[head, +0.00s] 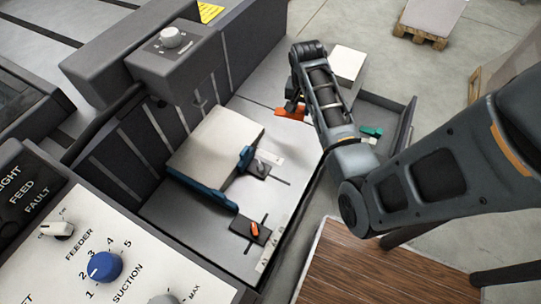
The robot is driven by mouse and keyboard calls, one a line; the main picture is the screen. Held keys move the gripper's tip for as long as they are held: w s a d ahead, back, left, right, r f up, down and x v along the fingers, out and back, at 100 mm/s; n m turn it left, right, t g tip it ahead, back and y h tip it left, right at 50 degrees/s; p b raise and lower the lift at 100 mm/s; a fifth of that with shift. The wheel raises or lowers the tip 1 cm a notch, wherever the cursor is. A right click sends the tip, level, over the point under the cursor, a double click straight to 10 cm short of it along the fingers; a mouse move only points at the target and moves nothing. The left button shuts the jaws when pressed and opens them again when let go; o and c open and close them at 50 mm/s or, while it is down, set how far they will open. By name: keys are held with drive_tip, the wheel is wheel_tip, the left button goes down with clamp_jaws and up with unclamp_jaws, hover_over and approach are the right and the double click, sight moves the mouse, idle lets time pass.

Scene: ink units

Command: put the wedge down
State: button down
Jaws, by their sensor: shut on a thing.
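An orange-red piece, which looks like the wedge (290,111), shows at the lower left of my wrist, above the light grey feeder bed. My gripper (294,97) is shut on it; the fingers are small and mostly hidden by my own wrist. I cannot tell whether the wedge touches the surface below.
A paper stack (215,140) lies on the feeder bed (190,221) with blue guides (246,158) beside it. A small orange lever (254,229) sits near the front. A side tray (388,112) holds a green piece (371,131). A wooden table (385,265) stands at lower right.

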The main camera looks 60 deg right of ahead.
drive_tip(key=s+d+f+m, duration=0.2)
drive_tip(key=s+d, duration=0.1)
drive_tip(key=s, duration=0.1)
drive_tip(key=w+a+f, duration=0.2)
drive_tip(key=a, duration=0.1)
drive_tip(key=w+a+f, duration=0.2)
drive_tip(key=a, duration=0.1)
drive_tip(key=w+a+f+b, duration=0.1)
drive_tip(key=w+a+f, duration=0.1)
drive_tip(key=a, duration=0.1)
drive_tip(key=shift+a+f, duration=0.25)
drive_tip(key=shift+f, duration=2.1)
drive_tip(key=shift+f+b, duration=0.15)
drive_tip(key=shift+b, duration=0.15)
drive_tip(key=c, duration=0.8)
unclamp_jaws()
